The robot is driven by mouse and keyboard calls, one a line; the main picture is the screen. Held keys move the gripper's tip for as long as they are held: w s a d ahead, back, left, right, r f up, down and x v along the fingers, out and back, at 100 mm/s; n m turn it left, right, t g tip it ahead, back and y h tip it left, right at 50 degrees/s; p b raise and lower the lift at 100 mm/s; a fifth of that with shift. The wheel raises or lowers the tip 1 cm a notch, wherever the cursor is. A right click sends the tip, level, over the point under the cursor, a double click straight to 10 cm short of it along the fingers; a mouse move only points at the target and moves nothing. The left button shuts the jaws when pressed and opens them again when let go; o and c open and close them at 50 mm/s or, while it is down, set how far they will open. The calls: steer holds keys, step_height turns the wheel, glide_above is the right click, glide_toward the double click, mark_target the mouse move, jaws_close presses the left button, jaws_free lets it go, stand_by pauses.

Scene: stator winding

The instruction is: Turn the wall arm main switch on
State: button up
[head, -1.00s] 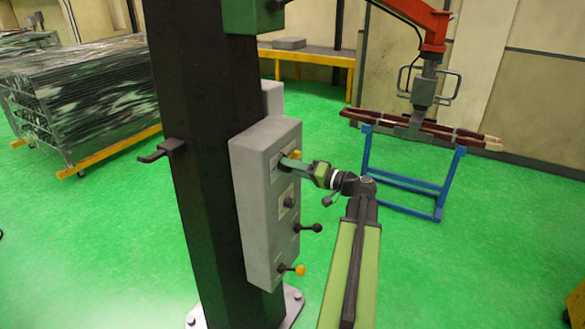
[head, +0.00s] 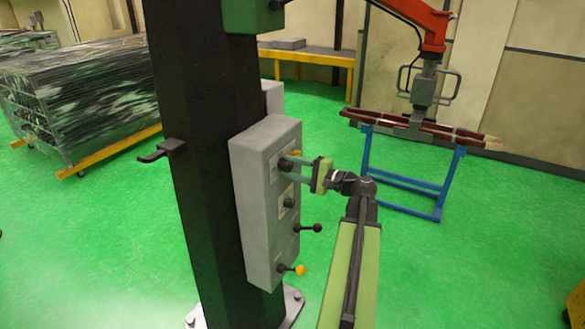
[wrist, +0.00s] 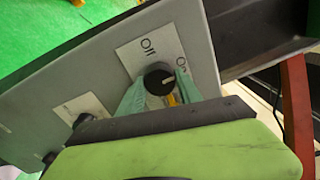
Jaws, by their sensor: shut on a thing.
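The main switch is a black round knob (wrist: 157,77) on a white plate (wrist: 135,53) marked "Off" and "On" in the wrist view. In the head view the knob (head: 285,164) is the top control on the grey box (head: 262,205) on the dark column. My gripper (wrist: 160,84) has one green finger on each side of the knob and is shut on it. In the head view my gripper (head: 288,167) reaches the box from the right. The fingers partly hide the plate's lower part.
A hook (head: 162,151) sticks out left of the column. A blue stand (head: 405,190) is at the right. Green floor is open around.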

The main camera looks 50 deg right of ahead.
steer(key=shift+m, duration=0.4)
steer(key=o, duration=1.4)
steer(key=shift+c, duration=0.2)
steer(key=shift+s, duration=0.1)
steer(key=v, duration=1.7)
steer(key=shift+s, duration=0.15)
steer(key=w+a+f+n+g+y, duration=0.25)
steer(key=w+a+f+g, duration=0.3)
steer(key=w+a, duration=0.45)
steer(key=w+a+f+n+g+y, duration=0.1)
steer(key=w+a+f+n+g, duration=0.3)
steer(key=w+a+f, duration=0.55)
steer(key=a+f+n+g+h, duration=0.2)
steer(key=a+f+n, duration=0.1)
steer(key=a, duration=0.7)
steer(key=a+f+n+g+h, duration=0.3)
steer(key=a+n, duration=0.1)
steer(key=a, duration=0.7)
steer(key=a+f+n+g+h, duration=0.3)
steer(key=a+n, duration=0.1)
steer(key=a, duration=0.6)
steer(key=shift+a, duration=0.2)
